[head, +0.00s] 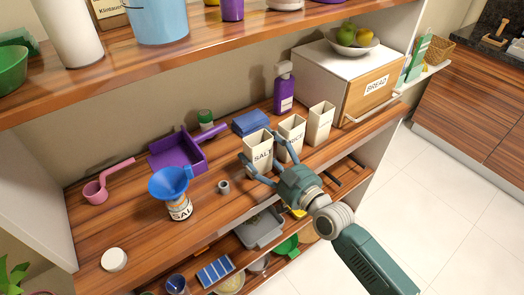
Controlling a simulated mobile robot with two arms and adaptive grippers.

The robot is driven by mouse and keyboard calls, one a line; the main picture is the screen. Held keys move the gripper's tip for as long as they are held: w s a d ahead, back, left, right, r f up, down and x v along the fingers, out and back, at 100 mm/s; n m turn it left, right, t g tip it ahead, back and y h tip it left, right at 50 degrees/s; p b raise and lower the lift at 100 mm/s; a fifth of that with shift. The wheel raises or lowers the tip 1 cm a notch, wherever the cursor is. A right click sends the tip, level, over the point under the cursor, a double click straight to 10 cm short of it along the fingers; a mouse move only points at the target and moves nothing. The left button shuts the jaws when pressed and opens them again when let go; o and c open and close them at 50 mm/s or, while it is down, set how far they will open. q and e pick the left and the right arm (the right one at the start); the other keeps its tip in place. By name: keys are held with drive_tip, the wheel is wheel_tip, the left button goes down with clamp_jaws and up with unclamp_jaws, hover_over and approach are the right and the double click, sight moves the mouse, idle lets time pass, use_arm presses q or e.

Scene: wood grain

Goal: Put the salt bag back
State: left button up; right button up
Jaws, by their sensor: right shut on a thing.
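The salt bag (259,147) is a white, open-topped upright pack with dark SALT lettering. It stands at the left end of a row of similar white packs on the middle wooden shelf. My right gripper (261,151) reaches in from the lower right, with its fingers shut on the two sides of the salt bag. I cannot tell whether the bag's base touches the shelf. A jar with a partly hidden label beginning SAL (179,209) stands to the left with a blue funnel (170,182) in its mouth. My left gripper is not in view.
A pack marked RICE (291,133) and another white pack (320,121) stand close to the right. A blue folded stack (251,122) lies behind. A small grey cup (223,186), purple dustpan (178,153) and bread box (358,92) share the shelf. The shelf's front left is mostly clear.

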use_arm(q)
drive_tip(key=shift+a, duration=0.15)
use_arm(e)
drive_tip(key=shift+f, duration=0.2)
drive_tip(key=o, duration=1.2)
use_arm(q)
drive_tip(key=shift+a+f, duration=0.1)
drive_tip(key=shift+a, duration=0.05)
use_arm(e)
drive_tip(key=shift+r, duration=0.1)
drive_tip(key=shift+s+r, duration=0.1)
use_arm(q)
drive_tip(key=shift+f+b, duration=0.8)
drive_tip(key=shift+b, duration=0.05)
use_arm(e)
drive_tip(key=v, duration=1.2)
